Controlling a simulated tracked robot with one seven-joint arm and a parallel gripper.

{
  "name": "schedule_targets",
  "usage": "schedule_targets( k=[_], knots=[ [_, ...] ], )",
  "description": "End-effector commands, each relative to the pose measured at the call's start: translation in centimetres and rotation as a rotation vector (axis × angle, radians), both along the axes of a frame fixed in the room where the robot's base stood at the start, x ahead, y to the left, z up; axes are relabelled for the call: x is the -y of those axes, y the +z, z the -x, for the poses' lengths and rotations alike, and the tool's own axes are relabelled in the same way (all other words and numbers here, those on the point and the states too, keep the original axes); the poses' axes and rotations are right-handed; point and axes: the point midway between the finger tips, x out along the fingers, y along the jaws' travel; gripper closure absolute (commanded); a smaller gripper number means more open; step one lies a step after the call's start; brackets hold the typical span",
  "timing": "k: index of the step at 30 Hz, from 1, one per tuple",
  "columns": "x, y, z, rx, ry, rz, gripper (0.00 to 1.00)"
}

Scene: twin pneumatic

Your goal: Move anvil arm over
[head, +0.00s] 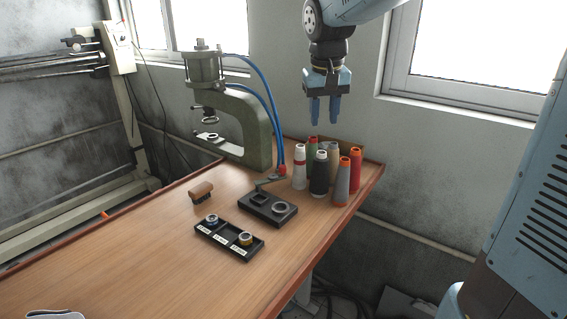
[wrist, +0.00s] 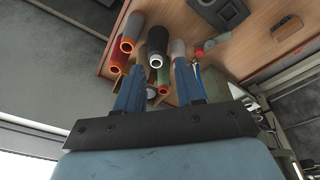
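The grey-green press (head: 255,135) stands at the back of the table. It has a C-shaped frame, a cylinder on top and a lower arm (head: 210,138) bearing a pale ring. A black block (head: 267,208) with a square and a round seat lies in front. A thin dark lever (head: 268,182) with a red knob (head: 282,170) is behind that block; the knob also shows in the wrist view (wrist: 199,52). I cannot tell which part is the anvil arm. My gripper (head: 325,120) is open and empty, pointing down above the spools, right of the press. Its fingers show in the wrist view (wrist: 159,82).
Several thread spools (head: 320,172) stand upright at the table's back right, below my gripper. A brown-handled brush (head: 202,188) lies left of the block. Blue hoses (head: 268,95) hang beside the press. The front-left table is mostly clear.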

Motion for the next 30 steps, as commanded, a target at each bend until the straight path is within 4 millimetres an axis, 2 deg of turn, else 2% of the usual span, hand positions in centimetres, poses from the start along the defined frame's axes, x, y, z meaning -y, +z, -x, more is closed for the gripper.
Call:
schedule_targets(
  k=[1, 9, 15, 19, 25, 30],
  knots=[
    [-0.9, -0.5, -1.5, -0.021, 0.008, -0.001, 0.63],
    [-5.7, -3.3, -7.9, -0.116, 0.037, -0.018, 0.63],
    [-8.3, -5.3, -11.0, -0.167, 0.048, -0.033, 0.63],
    [-9.2, -6.0, -12.0, -0.184, 0.052, -0.039, 0.63],
    [-9.5, -7.1, -12.3, -0.193, 0.052, -0.041, 0.63],
    [-9.5, -9.5, -12.3, -0.193, 0.052, -0.041, 0.63]
  ],
)
